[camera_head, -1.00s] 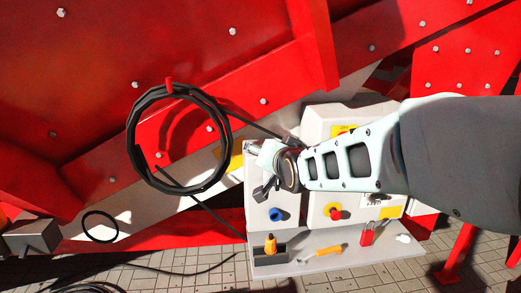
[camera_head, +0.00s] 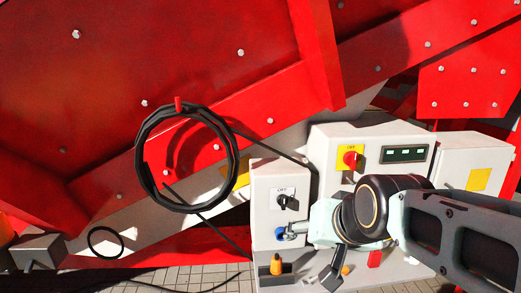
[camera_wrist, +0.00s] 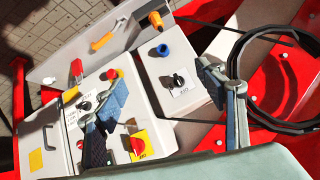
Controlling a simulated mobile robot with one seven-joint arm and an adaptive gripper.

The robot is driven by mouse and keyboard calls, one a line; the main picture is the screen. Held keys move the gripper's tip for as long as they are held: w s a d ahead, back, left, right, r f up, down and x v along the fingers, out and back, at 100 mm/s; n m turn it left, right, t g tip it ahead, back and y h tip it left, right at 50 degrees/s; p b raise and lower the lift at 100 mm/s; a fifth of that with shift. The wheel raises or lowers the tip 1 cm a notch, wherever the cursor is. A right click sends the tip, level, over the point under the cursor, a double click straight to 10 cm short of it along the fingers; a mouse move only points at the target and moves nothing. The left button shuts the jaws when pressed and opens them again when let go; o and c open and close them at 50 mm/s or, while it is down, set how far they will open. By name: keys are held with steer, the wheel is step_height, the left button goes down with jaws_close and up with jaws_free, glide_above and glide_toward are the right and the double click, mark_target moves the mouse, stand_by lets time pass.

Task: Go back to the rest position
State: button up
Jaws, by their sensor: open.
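My gripper (camera_head: 308,257) is open and empty, low in the head view, in front of the pale control boxes. Its two spread fingers also show in the wrist view (camera_wrist: 160,92), with nothing between them. The smaller box (camera_head: 262,190) carries a black rotary switch (camera_head: 285,201). A blue knob (camera_wrist: 163,50) sits on the same box; one finger covers part of it in the head view. The larger box (camera_head: 325,142) has a red switch (camera_head: 350,158) on a yellow plate. I cannot tell whether the fingers touch anything.
A black cable coil (camera_head: 143,160) hangs from a red peg on the sloping red machine (camera_head: 200,60). Below the boxes, a shelf holds an orange-handled tool (camera_head: 276,264) and a red padlock (camera_wrist: 76,68). A grey box (camera_head: 40,250) stands at left. A tiled floor shows below.

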steer(key=s+d+f+n+g+h, duration=0.1)
steer(key=s+f+g, duration=0.1)
steer(key=s, duration=0.5)
steer(key=s+d+f+n+g+h, duration=0.1)
steer(key=s+d, duration=0.1)
steer(key=s, duration=0.5)
step_height(320, 180, up, 22)
steer(key=p, duration=2.3)
steer(key=shift+w+a+r, duration=0.15)
steer(key=shift+w+a, duration=0.05)
steer(key=shift+w, duration=0.15)
steer(key=shift+d, duration=0.1)
